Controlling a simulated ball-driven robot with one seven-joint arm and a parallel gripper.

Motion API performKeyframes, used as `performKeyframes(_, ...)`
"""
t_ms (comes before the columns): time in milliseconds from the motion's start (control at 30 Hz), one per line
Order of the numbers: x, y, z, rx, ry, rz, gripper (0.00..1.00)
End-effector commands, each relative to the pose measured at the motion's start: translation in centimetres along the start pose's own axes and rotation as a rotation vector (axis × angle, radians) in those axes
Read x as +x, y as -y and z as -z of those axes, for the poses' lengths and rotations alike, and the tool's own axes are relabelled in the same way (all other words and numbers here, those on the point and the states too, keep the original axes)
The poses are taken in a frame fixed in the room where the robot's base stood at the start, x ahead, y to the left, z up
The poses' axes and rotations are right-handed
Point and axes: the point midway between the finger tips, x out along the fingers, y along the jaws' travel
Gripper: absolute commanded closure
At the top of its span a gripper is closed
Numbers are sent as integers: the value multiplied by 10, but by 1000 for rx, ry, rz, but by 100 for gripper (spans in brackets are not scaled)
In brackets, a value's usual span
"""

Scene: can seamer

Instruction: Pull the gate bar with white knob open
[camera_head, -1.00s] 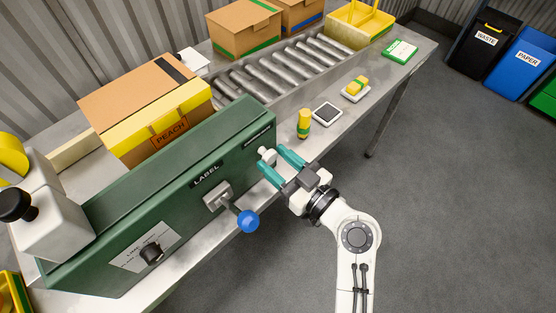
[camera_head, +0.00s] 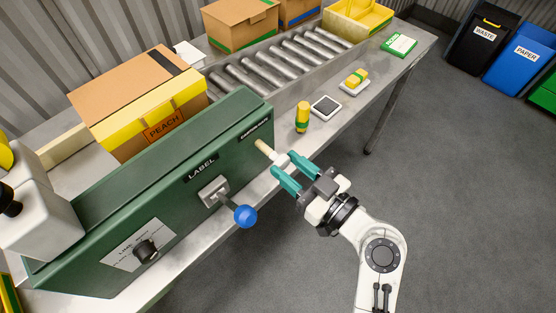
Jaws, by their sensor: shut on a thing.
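The gate bar with white knob (camera_head: 281,159) sticks out of the right end of the green machine front (camera_head: 225,155). A pale length of its rod (camera_head: 265,148) shows between the panel and the knob. My gripper (camera_head: 283,172) has its two teal fingers on either side of the knob and is shut on it. The fingers partly hide the knob. The gripper stands off the panel, over the table's front edge.
A lever with a blue ball (camera_head: 245,216) juts from the panel left of my gripper. A yellow-green bottle (camera_head: 303,117), a dark tablet (camera_head: 326,107) and a scale with a yellow block (camera_head: 355,81) stand on the table. A peach carton (camera_head: 150,110) sits behind the machine.

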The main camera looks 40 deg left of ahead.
Motion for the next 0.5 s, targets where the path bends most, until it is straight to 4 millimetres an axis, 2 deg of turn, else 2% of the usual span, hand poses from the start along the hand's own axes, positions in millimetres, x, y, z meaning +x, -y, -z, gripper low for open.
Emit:
performKeyframes(33, -14, -2, -6, -3, -4, -8, 100)
performKeyframes(100, -29, -1, -6, -3, -3, -7, 100)
performKeyframes(233, -52, -1, -4, -3, -2, -6, 100)
performKeyframes(333, -61, -1, -2, -3, -1, -4, 100)
performKeyframes(500, -64, 0, 0, -1, 1, -2, 100)
